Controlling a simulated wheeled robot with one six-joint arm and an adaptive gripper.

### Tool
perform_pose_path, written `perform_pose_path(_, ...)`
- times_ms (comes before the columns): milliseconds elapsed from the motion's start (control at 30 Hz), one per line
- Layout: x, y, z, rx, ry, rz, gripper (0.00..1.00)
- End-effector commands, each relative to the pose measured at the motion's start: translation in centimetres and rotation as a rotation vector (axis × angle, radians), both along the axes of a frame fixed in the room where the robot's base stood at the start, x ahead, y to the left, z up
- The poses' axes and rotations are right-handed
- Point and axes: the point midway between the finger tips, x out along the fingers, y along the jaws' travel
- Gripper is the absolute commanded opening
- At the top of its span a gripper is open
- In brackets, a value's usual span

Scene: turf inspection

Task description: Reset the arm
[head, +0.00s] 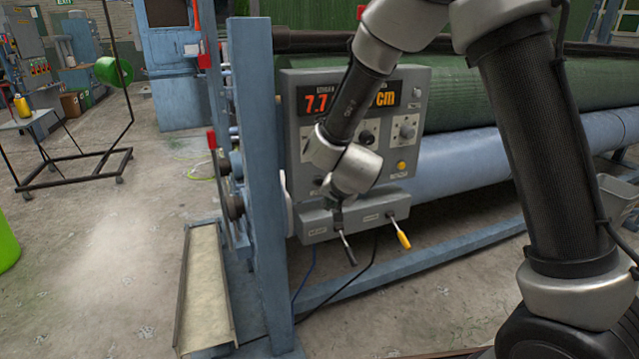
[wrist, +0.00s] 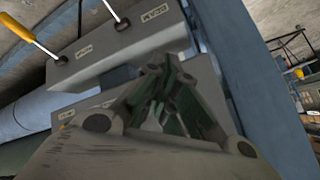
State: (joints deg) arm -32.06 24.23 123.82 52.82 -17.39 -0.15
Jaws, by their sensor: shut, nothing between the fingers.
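My arm reaches across the head view from the right, bent, with its wrist in front of a grey control box (head: 412,120). My gripper (wrist: 160,82) shows in the wrist view with its fingers together and nothing between them. In the head view it is mostly hidden by my wrist. The box's red-orange display reads "7.7" and "cm", with the middle covered by my arm. Below it, a lever housing (head: 318,224) carries a black-handled lever (head: 347,248) and a yellow-handled lever (head: 400,234). The yellow lever (wrist: 30,34) also shows in the wrist view.
A blue upright post (head: 262,180) stands left of the box. Behind are a green turf roll (head: 460,98) and a pale blue roller (head: 455,165). A shallow tray (head: 205,290) lies on the floor by the post. Open concrete floor lies to the left.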

Motion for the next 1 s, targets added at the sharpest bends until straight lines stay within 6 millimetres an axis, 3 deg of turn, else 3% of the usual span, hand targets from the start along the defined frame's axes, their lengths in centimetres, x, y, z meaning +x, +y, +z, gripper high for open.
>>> perform_pose_path(167,-1.3,1.0,-1.0,0.011,0.07,0.054,0.0)
perform_pose_path(333,-6.8,1.9,-3.5,-0.021,0.275,0.26,0.0)
perform_pose_path(467,-11.6,0.3,-1.5,-0.058,0.408,0.434,0.0)
perform_pose_path(667,-17.3,-6.0,4.0,-0.139,0.527,0.589,0.0)
perform_pose_path(833,-22.7,-14.2,9.6,-0.245,0.58,0.634,0.0)
perform_pose_path(1000,-28.0,-21.9,14.3,-0.35,0.559,0.57,0.0)
